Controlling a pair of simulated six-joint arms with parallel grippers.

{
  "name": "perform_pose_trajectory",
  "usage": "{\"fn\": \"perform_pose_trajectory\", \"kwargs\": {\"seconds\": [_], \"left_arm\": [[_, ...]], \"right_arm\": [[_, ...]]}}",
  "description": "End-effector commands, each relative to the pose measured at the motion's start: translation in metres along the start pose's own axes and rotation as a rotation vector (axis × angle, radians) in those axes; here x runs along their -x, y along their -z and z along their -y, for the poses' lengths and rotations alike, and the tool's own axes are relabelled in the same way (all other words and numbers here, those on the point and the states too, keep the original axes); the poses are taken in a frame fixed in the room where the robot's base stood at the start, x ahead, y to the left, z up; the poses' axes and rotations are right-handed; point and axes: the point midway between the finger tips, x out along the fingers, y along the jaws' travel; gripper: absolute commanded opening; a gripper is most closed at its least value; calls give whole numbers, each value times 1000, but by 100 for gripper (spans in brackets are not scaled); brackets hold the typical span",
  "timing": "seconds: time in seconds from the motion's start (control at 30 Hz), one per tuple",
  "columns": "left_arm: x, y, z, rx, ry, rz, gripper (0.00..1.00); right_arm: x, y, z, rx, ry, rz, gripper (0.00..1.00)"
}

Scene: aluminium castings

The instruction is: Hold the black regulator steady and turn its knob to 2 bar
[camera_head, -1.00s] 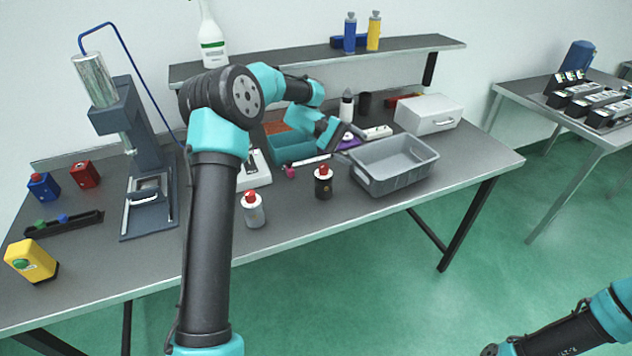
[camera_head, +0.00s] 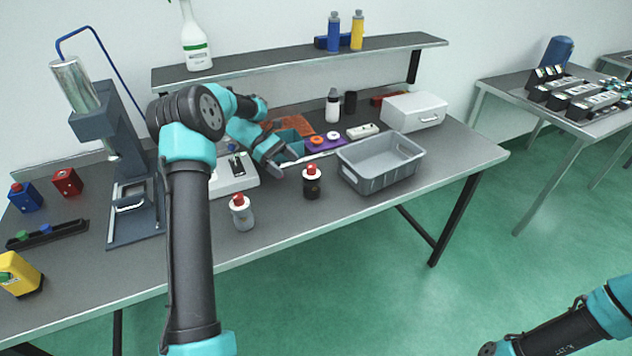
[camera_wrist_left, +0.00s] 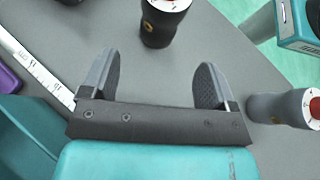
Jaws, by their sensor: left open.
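The black regulator (camera_head: 312,185) stands upright on the grey workbench, with a white scale ring and red knob on top. It also shows at the top of the left wrist view (camera_wrist_left: 158,28), with its top cut off by the frame. My left gripper (camera_head: 278,170) is open and empty, pointing down just left of the black regulator and apart from it. In the left wrist view, nothing is between its fingers (camera_wrist_left: 153,70). A similar grey regulator (camera_head: 242,214) with a red knob stands to the left. The scale markings are too small to read. My right gripper is out of view.
A grey bin (camera_head: 373,185) stands close to the right of the black regulator. A white scale (camera_head: 232,178) and a teal tray (camera_head: 294,150) are near my left arm. A dark press (camera_head: 120,180) stands at left. The bench front is clear.

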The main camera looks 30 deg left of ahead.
Motion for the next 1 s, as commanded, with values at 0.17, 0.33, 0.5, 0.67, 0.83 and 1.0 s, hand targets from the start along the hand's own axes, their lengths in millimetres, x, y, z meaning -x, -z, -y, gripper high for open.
{"fn": "perform_pose_trajectory", "kwargs": {"seconds": [0.17,0.33,0.5,0.67,0.83,1.0], "left_arm": [[0,0,0,-2,0,1,81],[-3,-1,0,-2,0,1,81],[-14,-1,0,-3,2,2,81],[-31,-1,0,-4,2,2,81],[-51,-1,0,-3,2,3,81],[-71,-1,0,-3,2,3,81]], "right_arm": [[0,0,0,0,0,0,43],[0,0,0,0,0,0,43],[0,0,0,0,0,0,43],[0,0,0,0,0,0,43],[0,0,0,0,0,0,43],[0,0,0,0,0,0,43]]}}
